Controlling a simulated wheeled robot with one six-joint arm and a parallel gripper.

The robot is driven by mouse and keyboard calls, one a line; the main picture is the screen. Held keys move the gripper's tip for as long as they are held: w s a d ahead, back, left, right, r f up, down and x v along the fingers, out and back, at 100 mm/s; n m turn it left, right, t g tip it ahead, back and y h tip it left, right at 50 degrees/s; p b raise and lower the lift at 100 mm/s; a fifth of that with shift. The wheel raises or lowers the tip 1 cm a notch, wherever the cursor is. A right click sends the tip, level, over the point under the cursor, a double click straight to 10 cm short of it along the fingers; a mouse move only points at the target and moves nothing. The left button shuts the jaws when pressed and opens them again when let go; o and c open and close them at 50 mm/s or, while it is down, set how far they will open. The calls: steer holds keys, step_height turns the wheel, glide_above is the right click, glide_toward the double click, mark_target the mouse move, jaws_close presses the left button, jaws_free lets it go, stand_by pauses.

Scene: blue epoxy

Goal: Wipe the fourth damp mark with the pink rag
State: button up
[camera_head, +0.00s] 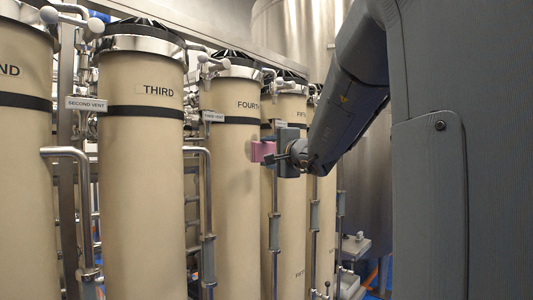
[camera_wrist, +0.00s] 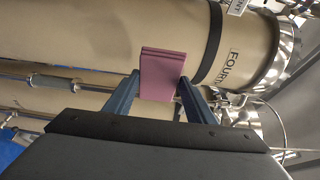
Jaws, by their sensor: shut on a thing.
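The pink rag (camera_head: 263,151) is a small folded block held in my gripper (camera_head: 278,153). In the wrist view the pink rag (camera_wrist: 160,73) sits between the two blue fingers of my gripper (camera_wrist: 157,92), which are shut on it. The tan column labelled FOURTH (camera_head: 232,180) stands behind the rag, and the rag overlaps its right side in the head view. In the wrist view the FOURTH column (camera_wrist: 110,40) lies sideways behind the rag. I cannot tell whether the rag touches it.
The THIRD column (camera_head: 142,190) stands to the left and the FIFTH column (camera_head: 295,210) to the right. Thin metal pipes (camera_head: 207,200) run upright between the columns. A small grey valve unit (camera_head: 355,245) is low at the right.

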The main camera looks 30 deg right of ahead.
steer(key=shift+r, duration=0.2)
steer(key=shift+w+a+p, duration=0.15)
steer(key=shift+w+a, duration=0.15)
steer(key=shift+w, duration=0.6)
steer(key=shift+w+a+p, duration=0.15)
steer(key=shift+w+a, duration=0.2)
steer(key=shift+w, duration=0.6)
steer(key=shift+w+a+p, duration=0.15)
steer(key=shift+w+a, duration=0.15)
steer(key=shift+w, duration=0.6)
steer(key=shift+w+a+b, duration=0.2)
steer(key=shift+w+b, duration=0.35)
steer(key=shift+b, duration=0.05)
steer(key=shift+w+a+b, duration=0.2)
steer(key=shift+w+b, duration=0.3)
steer(key=shift+b, duration=0.1)
steer(key=w+d+b, duration=0.2)
steer(key=d, duration=0.5)
steer(key=shift+w, duration=0.3)
steer(key=shift+s+b, duration=0.1)
steer(key=shift+b, duration=0.6)
